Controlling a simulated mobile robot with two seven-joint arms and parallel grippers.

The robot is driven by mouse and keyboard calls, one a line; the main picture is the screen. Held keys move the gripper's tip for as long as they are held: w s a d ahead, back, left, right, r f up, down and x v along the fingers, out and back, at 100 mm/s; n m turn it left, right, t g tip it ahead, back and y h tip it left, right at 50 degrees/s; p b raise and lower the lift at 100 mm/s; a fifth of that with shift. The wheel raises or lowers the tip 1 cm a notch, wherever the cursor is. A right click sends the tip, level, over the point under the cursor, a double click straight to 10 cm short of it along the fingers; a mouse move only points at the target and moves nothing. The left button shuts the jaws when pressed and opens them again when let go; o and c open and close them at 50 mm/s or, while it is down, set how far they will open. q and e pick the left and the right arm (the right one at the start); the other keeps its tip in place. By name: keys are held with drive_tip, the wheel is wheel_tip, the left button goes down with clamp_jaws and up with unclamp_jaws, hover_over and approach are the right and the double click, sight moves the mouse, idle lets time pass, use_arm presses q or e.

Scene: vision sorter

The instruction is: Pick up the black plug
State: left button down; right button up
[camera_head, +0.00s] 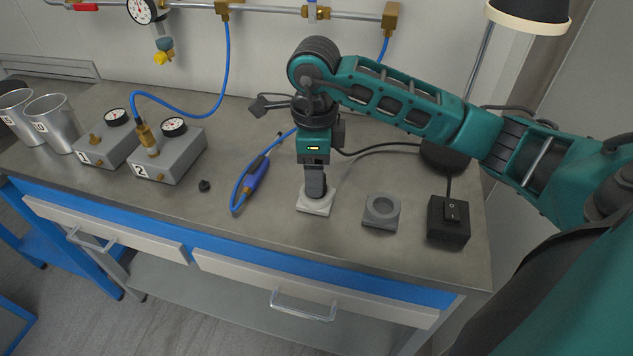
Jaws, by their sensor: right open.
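A small black plug (204,186) lies on the grey bench top, to the right of the box marked 2. My right gripper (316,188) points down at a pale square block (314,207) near the front of the bench, well to the right of that plug. Its jaws are open, but their dark fingers overlap in this view and hide the middle of the block. I cannot tell whether anything sits between them. My left gripper is not in view.
A blue tool with a looped hose (252,178) lies left of my right gripper. A grey block with a round recess (382,207) and a black switch box (449,218) stand to its right. Gauge boxes (170,157) and metal cups (55,120) stand at left.

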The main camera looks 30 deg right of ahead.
drive_tip(key=shift+f, duration=0.75)
drive_tip(key=shift+c, duration=0.4)
clamp_jaws()
